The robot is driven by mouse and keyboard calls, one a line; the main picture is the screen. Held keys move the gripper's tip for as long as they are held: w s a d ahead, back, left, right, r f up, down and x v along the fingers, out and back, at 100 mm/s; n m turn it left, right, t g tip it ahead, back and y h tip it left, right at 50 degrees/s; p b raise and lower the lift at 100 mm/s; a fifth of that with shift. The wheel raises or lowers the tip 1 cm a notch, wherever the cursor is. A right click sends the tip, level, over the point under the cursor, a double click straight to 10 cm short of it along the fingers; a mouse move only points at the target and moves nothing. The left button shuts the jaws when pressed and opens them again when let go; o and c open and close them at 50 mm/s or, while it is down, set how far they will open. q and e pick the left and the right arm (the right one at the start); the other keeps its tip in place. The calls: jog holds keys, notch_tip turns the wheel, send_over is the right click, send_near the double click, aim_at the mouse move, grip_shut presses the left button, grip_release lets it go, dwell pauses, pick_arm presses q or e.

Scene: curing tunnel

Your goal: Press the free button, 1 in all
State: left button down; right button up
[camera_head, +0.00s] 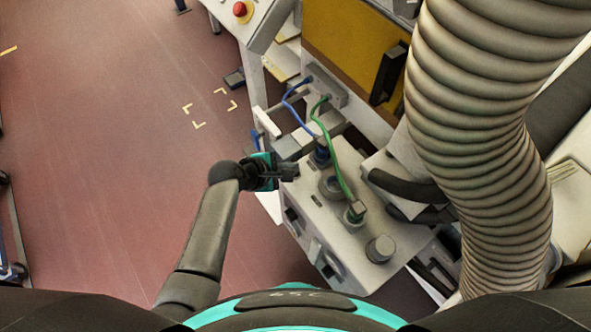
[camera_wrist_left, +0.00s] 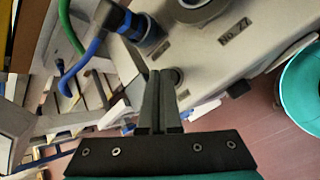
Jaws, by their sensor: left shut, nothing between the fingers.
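A small round grey button-like part (camera_wrist_left: 175,75) sits on the grey machine box, partly hidden behind my left fingertips in the left wrist view. I cannot tell whether it is the free button or whether my fingers touch it. My left gripper (camera_head: 291,172) is shut and empty at the left edge of the box top (camera_head: 325,222) in the head view. In the left wrist view its fingers (camera_wrist_left: 161,74) lie together in front of the box. My right gripper is not in view.
A blue plug (camera_head: 321,152), a green plug (camera_head: 355,213) and grey round caps (camera_head: 380,248) stand up from the box top. Blue and green cables arch above it. A thick ribbed hose (camera_head: 485,120) fills the right. Open floor (camera_head: 110,170) lies left.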

pick_arm(q)
jog(key=shift+f, duration=0.4)
dwell(0.8)
jog(key=shift+r, duration=0.1)
jog(key=shift+r+p, duration=0.7)
jog(key=shift+p, duration=0.15)
notch_tip(320, 180, up, 5)
jog(key=p, duration=0.5)
jog(key=shift+p, duration=0.4)
dwell(0.4)
